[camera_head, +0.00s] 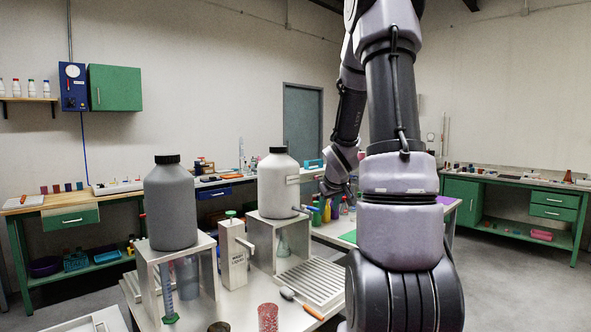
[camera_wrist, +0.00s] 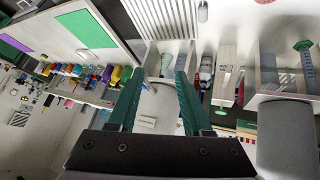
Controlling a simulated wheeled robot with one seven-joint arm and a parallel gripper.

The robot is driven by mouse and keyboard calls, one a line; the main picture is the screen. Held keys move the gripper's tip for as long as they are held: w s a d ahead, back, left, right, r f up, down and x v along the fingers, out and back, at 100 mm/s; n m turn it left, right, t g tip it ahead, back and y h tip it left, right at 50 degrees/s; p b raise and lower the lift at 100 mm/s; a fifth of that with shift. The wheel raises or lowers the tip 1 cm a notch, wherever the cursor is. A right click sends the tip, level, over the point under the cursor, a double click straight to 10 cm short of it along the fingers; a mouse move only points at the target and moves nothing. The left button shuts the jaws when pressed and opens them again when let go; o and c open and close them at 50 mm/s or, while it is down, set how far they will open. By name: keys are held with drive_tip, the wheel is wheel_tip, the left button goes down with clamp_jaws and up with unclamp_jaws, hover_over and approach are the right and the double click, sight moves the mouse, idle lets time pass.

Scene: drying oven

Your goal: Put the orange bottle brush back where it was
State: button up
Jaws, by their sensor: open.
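My gripper (camera_wrist: 160,72) is open in the wrist view, with two dark green fingers spread apart. No held object shows between them. The white jug (camera_wrist: 158,105) with a small label lies behind the gap between the fingers; whether they touch it I cannot tell. In the head view my arm reaches down from the upper right, its end beside the white jug (camera_head: 277,188), partly hidden by my own links.
A grey jug (camera_head: 171,208) stands on a metal stand. A white box dispenser (camera_head: 233,255) and a slatted drain rack (camera_head: 312,286) are on the near table. Colourful bottles (camera_wrist: 105,74) stand in a row.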

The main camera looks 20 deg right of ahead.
drive_tip(key=s+a+r+m, duration=0.3)
drive_tip(key=s+a+r, duration=0.75)
drive_tip(key=r, duration=0.25)
drive_tip(key=s+a+r+y, duration=0.2)
drive_tip(key=s+a, duration=0.4)
drive_tip(key=s, duration=0.1)
drive_tip(key=s+a+r+m+y, duration=0.1)
drive_tip(key=s+a+r+y, duration=0.1)
drive_tip(key=s+a, duration=0.4)
drive_tip(key=shift+s+r+y, duration=0.25)
drive_tip(key=shift+s+y, duration=0.15)
drive_tip(key=shift+s, duration=0.25)
